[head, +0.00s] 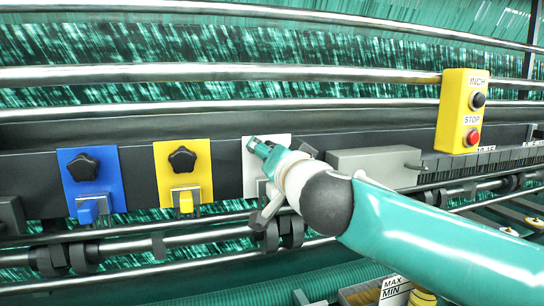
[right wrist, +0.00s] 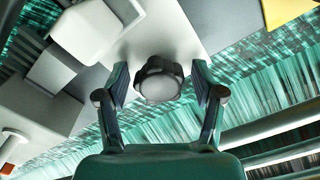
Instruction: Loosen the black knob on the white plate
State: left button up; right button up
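The white plate (head: 250,178) is on the dark rail, right of the yellow plate; it also shows in the right wrist view (right wrist: 200,22). Its black knob (right wrist: 158,80) shows in the right wrist view, with a paler grey face; in the head view my right gripper and arm hide it. My right gripper (head: 264,147) is at the white plate. In the right wrist view its two fingers (right wrist: 160,82) stand open on either side of the knob, with a visible gap on both sides. My left gripper is in neither view.
A blue plate (head: 70,189) and a yellow plate (head: 163,177) on the left each carry a black knob. A yellow box (head: 453,112) with INCH and STOP buttons stands right. A grey box (head: 372,162) is right of the white plate. Metal bars run above and below.

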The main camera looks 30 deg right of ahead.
jog(key=shift+s+r, duration=0.1)
jog(key=shift+s, duration=0.1)
jog(key=shift+v, duration=1.45)
jog(key=m, duration=0.4)
jog(key=shift+m, duration=0.4)
jog(key=m+b, duration=0.1)
jog(key=m, duration=0.2)
jog(key=shift+m, duration=0.4)
jog(key=m+b, duration=0.1)
jog(key=m, duration=0.3)
jog(key=m+b, duration=0.1)
jog(key=m, duration=0.3)
jog(key=shift+m, duration=0.3)
